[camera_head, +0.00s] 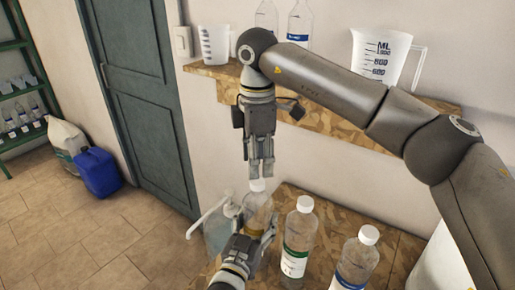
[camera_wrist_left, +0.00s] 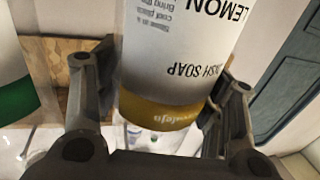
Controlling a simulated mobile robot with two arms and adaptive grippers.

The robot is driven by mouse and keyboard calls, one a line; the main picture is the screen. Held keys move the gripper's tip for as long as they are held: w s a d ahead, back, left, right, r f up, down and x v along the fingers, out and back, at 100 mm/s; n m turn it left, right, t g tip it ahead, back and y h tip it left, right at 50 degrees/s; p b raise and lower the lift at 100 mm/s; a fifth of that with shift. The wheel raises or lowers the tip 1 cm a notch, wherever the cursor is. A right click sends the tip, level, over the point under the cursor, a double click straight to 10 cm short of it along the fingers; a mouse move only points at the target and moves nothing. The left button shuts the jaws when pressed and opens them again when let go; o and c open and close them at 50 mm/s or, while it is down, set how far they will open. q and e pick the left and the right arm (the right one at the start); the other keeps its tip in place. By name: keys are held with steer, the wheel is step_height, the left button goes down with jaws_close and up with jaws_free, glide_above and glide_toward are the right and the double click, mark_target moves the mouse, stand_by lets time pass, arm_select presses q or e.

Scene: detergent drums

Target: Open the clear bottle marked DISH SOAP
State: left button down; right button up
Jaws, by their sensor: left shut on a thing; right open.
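The clear DISH SOAP bottle (camera_head: 257,208) stands upright with its white cap (camera_head: 257,185) on. In the left wrist view, the bottle (camera_wrist_left: 180,60) shows a white label reading LEMON and DISH SOAP, upside down, above a yellow band. My left gripper (camera_head: 256,229) is shut around the bottle's body; its fingers (camera_wrist_left: 160,120) flank the bottle in the wrist view. My right gripper (camera_head: 260,172) points straight down just over the cap, its fingers open; whether they touch the cap I cannot tell.
A green-label bottle (camera_head: 299,238) and a blue-label bottle (camera_head: 356,265) stand to the right on the lower wooden surface (camera_head: 330,215). A pump bottle (camera_head: 218,228) is close on the left. An upper shelf (camera_head: 330,118) with measuring jugs (camera_head: 380,58) lies behind my right arm.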

mark_target(258, 180)
steer(key=shift+f, duration=2.7)
